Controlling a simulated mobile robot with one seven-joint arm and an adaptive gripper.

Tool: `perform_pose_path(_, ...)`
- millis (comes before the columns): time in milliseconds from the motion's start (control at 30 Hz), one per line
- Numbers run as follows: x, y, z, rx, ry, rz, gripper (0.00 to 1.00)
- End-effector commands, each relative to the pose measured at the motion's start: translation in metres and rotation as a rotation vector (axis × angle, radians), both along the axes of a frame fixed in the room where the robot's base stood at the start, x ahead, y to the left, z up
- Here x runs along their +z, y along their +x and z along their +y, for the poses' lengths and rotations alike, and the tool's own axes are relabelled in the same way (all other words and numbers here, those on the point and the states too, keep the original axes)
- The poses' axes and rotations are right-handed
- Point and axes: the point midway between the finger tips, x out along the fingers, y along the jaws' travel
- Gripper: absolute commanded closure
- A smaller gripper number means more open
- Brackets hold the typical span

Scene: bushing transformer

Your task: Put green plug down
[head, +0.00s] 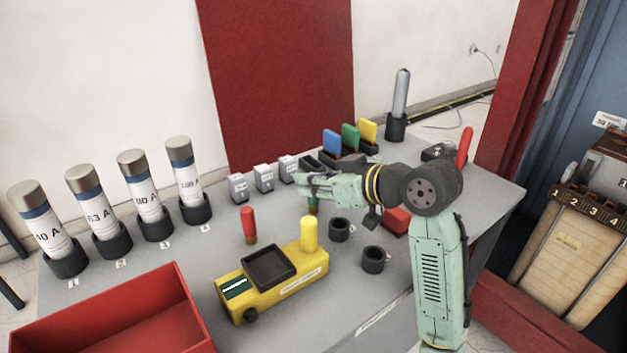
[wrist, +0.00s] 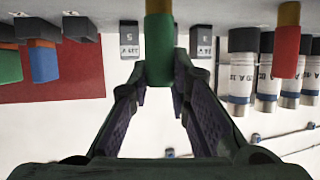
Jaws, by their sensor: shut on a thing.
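My gripper (head: 306,189) reaches left over the table and is shut on the green plug (wrist: 159,50). In the wrist view, which is upside down, the plug sits between the two fingertips (wrist: 159,82), its brass-coloured end pointing toward the table. In the head view only a small lower part of the green plug (head: 313,206) shows under the fingers. I cannot tell whether its lower end touches the table. A red plug (head: 248,222) stands upright on the table to the left, and a yellow plug (head: 309,234) stands on the yellow tester (head: 275,284).
Several fuses (head: 147,188) stand in black holders at the left. Small grey blocks (head: 264,178) and coloured blocks (head: 350,137) stand behind. Two black rings (head: 373,259) lie right of the tester. A red bin (head: 130,315) is front left. Bare grey table (head: 215,252) shows around the red plug.

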Motion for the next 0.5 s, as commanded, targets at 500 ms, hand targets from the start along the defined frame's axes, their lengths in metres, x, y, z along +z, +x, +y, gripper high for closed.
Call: perform_pose_path(500, -0.0029, 0.0000, -0.0001, 0.000, 0.000, 0.000, 0.62)
